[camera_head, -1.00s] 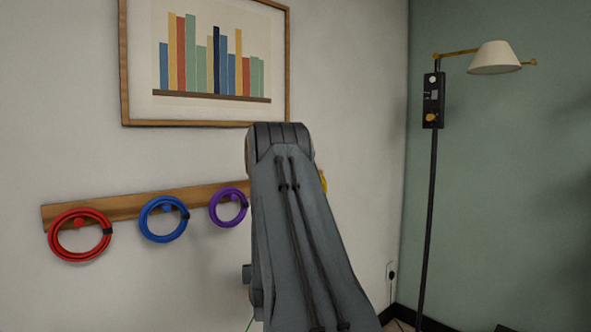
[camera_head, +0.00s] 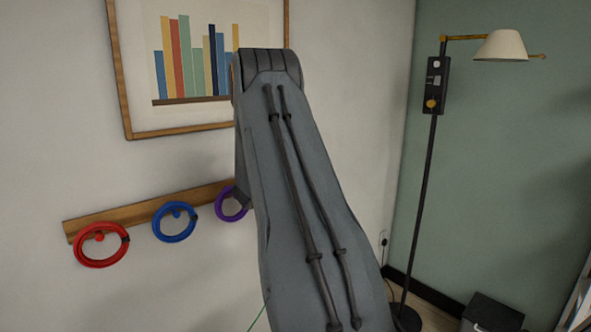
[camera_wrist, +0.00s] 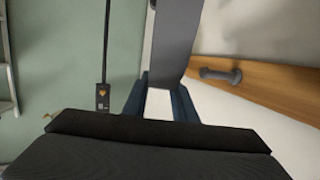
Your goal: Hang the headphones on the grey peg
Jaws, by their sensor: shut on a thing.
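In the wrist view, my gripper (camera_wrist: 163,88) is shut on a plain grey band (camera_wrist: 176,38), which looks like part of the headphones. The band runs from the fingertips to the top edge; no ear cups show. The grey peg (camera_wrist: 220,74) sticks out of a wooden rail (camera_wrist: 265,82) on the white wall. It appears to the right of the band, apart from it, with nothing on it. The wrist picture looks upside down. In the head view, my arm hides the gripper, the headphones and the grey peg.
The rail's other pegs hold a red ring (camera_head: 101,246), a blue ring (camera_head: 174,222) and a purple ring (camera_head: 228,206), partly hidden. A framed picture (camera_head: 129,120) hangs above. A floor lamp (camera_head: 427,165) stands right, with a dark box (camera_head: 492,312) near it.

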